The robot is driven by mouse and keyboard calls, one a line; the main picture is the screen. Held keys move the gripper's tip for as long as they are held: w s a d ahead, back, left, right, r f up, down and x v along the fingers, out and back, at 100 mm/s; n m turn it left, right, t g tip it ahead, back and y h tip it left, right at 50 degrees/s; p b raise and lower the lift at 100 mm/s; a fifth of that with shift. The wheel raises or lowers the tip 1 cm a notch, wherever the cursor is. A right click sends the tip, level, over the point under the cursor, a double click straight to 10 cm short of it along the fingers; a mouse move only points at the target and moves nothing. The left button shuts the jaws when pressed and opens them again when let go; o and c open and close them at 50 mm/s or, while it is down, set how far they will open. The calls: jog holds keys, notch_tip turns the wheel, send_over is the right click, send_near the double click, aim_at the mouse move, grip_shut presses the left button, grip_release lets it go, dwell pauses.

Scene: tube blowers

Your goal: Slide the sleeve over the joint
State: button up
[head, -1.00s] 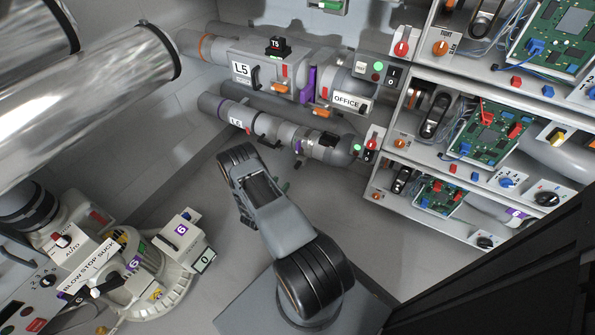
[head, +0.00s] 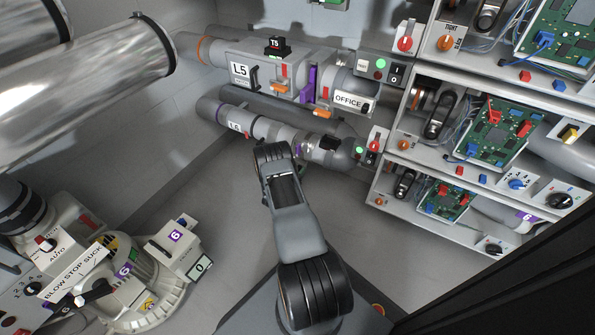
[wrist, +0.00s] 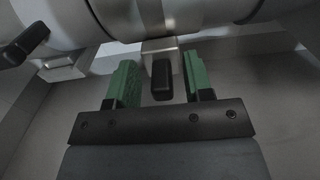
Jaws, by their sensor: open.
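The L6 pipe line (head: 238,124) runs along the wall below the L5 unit. It has a pale grey section (head: 268,129) that may be the sleeve. A purple-marked part (head: 299,140) lies to its right. In the wrist view a grey pipe (wrist: 200,14) crosses the top, with a dark ring seam. A black handle (wrist: 161,80) hangs from a metal block (wrist: 158,52) under it. My gripper (wrist: 161,82) is open, its green fingers either side of the handle, with gaps visible. My arm hides the gripper in the head view.
A second black handle (wrist: 27,42) sits at the left of the wrist view. The L5 unit (head: 270,70) is above the L6 line. Shelves with circuit boards (head: 490,130) stand at right. A blower machine (head: 125,275) stands lower left. Floor between is clear.

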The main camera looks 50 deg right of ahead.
jog(key=shift+d, duration=0.25)
jog(key=shift+c, duration=0.3)
grip_shut()
